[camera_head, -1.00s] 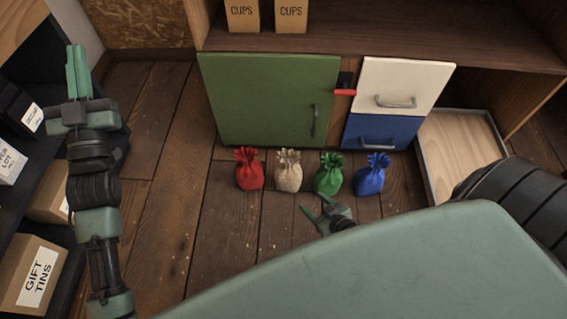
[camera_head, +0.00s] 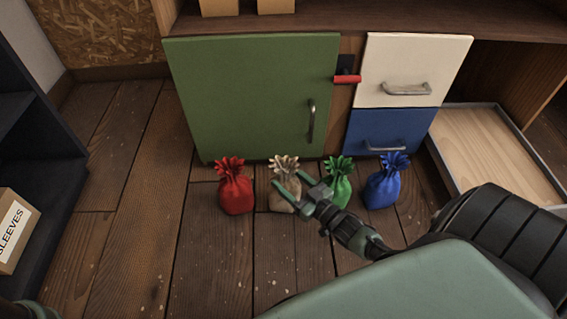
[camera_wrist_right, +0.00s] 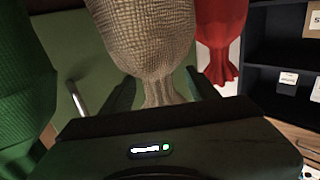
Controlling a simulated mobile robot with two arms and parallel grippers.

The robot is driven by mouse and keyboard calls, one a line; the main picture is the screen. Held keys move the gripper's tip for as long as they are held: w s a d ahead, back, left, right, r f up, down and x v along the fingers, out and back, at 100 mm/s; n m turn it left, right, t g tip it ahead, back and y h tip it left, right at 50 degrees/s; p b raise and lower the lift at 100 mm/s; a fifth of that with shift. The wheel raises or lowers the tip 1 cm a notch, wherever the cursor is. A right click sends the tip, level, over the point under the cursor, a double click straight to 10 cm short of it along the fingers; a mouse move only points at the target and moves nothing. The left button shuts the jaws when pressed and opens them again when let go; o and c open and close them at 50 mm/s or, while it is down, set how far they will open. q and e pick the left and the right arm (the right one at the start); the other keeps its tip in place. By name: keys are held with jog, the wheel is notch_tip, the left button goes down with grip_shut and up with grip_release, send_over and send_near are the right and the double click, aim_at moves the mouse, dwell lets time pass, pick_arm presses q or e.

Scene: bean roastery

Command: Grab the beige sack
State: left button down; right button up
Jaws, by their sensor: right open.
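The beige sack (camera_head: 280,203) stands on the wooden floor before the cabinet, between the red sack (camera_head: 236,193) and the green sack (camera_head: 341,189). My right gripper (camera_head: 288,177) is open at its gathered neck, partly covering it in the head view. In the right wrist view the beige sack (camera_wrist_right: 145,40) fills the top middle, its neck pointing down the picture between my spread fingers (camera_wrist_right: 162,90). Contact cannot be told.
A blue sack (camera_head: 383,187) stands right of the green one. Behind are a green cabinet door (camera_head: 250,95), a cream drawer (camera_head: 390,70) and a blue drawer (camera_head: 400,128). A shallow tray (camera_head: 490,150) lies at right, a dark shelf (camera_head: 35,130) at left. Floor at left is clear.

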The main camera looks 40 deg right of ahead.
jog(key=w+b, duration=0.3)
jog(key=w, duration=0.1)
jog(key=shift+w+a+f, duration=0.1)
jog(key=shift+a+f, duration=0.1)
jog(key=shift+f, duration=0.2)
jog(key=shift+w+a+r+b, duration=0.1)
jog(key=shift+w+r+b, duration=0.05)
jog(key=shift+w+b, duration=0.25)
grip_shut()
dwell(0.6)
jog(key=shift+r, duration=0.2)
